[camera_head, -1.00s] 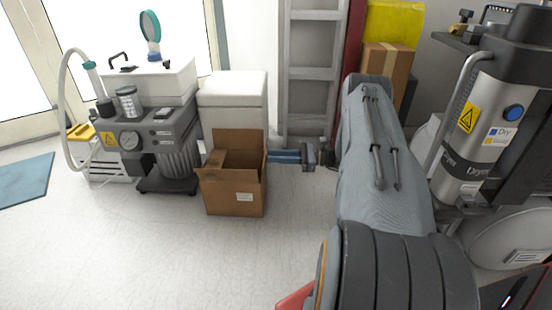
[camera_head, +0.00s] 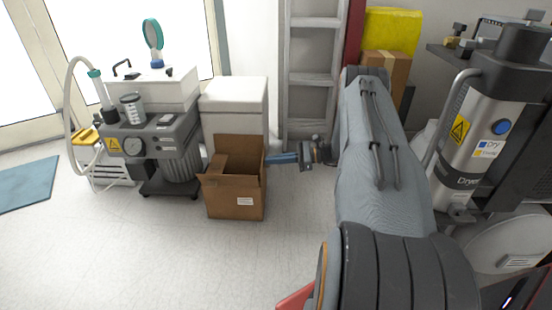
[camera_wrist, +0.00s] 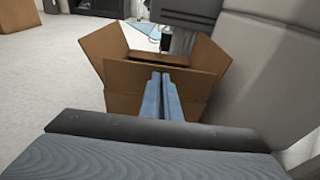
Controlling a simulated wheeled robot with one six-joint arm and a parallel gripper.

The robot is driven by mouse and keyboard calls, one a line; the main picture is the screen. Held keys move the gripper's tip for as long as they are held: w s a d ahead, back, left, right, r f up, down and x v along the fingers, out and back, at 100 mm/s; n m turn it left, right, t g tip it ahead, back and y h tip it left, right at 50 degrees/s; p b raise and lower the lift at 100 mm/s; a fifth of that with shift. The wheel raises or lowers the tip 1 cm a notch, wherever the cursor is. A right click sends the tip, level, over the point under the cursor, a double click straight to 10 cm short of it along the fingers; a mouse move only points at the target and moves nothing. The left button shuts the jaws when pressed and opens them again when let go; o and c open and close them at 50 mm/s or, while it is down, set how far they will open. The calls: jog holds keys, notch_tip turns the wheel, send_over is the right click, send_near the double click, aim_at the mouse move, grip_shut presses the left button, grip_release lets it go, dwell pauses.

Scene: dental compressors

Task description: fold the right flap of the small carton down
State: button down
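The small brown carton (camera_head: 237,204) stands open on the floor left of my arm in the head view. Its back flap (camera_head: 238,149) stands up. The right flap (camera_head: 264,172) shows only as a narrow edge there. In the wrist view that flap (camera_wrist: 125,88) is nearest me and stands raised. My gripper (camera_head: 270,159) comes in from the right at the carton's upper right edge. Its two blue fingers (camera_wrist: 161,76) lie close together with nothing visible between them, overlapping the outer face of the flap. I cannot tell whether they touch it.
A white box (camera_head: 234,97) stands right behind the carton. A compressor unit (camera_head: 152,140) is to its left, and a grey ladder (camera_head: 312,78) leans behind my gripper. The floor (camera_head: 130,250) in front of the carton is clear.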

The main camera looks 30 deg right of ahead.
jog(key=g+h+p, duration=0.1)
jog(key=p, duration=0.1)
jog(key=w+a+r+h+p, duration=0.1)
jog(key=a+r+g+h+p, duration=0.1)
jog(key=p, duration=0.1)
jog(key=shift+w+g+h+p, duration=0.15)
jog(key=shift+g+h+p, duration=0.15)
jog(key=shift+h+p, duration=0.1)
jog(key=shift+w+a+g+h+p, duration=0.35)
jog(key=shift+a+g+h+p, duration=0.2)
jog(key=shift+h+p, duration=0.2)
jog(key=w+a+f+g+h+b, duration=0.3)
jog(key=a+g+h, duration=0.2)
jog(key=h, duration=0.4)
jog(key=shift+w+g, duration=0.25)
jog(key=shift+g, duration=0.4)
jog(key=shift+h, duration=0.25)
